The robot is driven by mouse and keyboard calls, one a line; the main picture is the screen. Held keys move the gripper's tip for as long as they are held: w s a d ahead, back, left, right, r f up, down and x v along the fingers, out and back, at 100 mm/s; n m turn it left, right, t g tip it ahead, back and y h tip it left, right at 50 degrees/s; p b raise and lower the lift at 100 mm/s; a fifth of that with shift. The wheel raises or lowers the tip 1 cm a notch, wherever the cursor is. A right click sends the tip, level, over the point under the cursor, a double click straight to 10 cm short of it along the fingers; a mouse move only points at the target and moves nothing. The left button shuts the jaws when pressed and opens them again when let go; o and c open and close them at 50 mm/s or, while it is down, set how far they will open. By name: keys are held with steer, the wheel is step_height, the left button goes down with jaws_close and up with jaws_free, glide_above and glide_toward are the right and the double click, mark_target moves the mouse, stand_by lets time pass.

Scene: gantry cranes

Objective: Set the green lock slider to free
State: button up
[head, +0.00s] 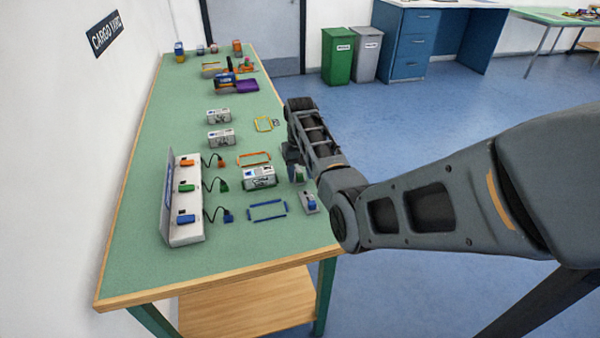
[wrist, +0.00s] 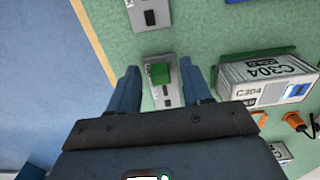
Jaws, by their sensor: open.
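The green lock slider (wrist: 160,74) is a small green block on a pale grey plate (wrist: 174,101) with dark marks. In the wrist view the block sits toward the upper end of its plate, and the dark marks show below it. In the head view the green slider (head: 301,174) is partly hidden by my arm, near the table's right edge. My gripper (wrist: 162,72) is open, with one finger on each side of the slider in the wrist view. A gap shows on both sides, and I cannot tell its height above the plate. In the head view my gripper (head: 292,152) is mostly hidden behind my wrist.
A white container marked C304 (wrist: 265,82) stands right of the slider in the wrist view. Another slider plate (wrist: 148,14) lies above; the blue slider (head: 309,202) is nearer in the head view. A blue frame (head: 267,210) and a plug panel (head: 187,228) are left.

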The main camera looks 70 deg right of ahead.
mark_target(300, 175)
steer(key=shift+r, duration=0.1)
step_height(300, 175, up, 8)
steer(key=shift+f, duration=0.2)
stand_by(0.7)
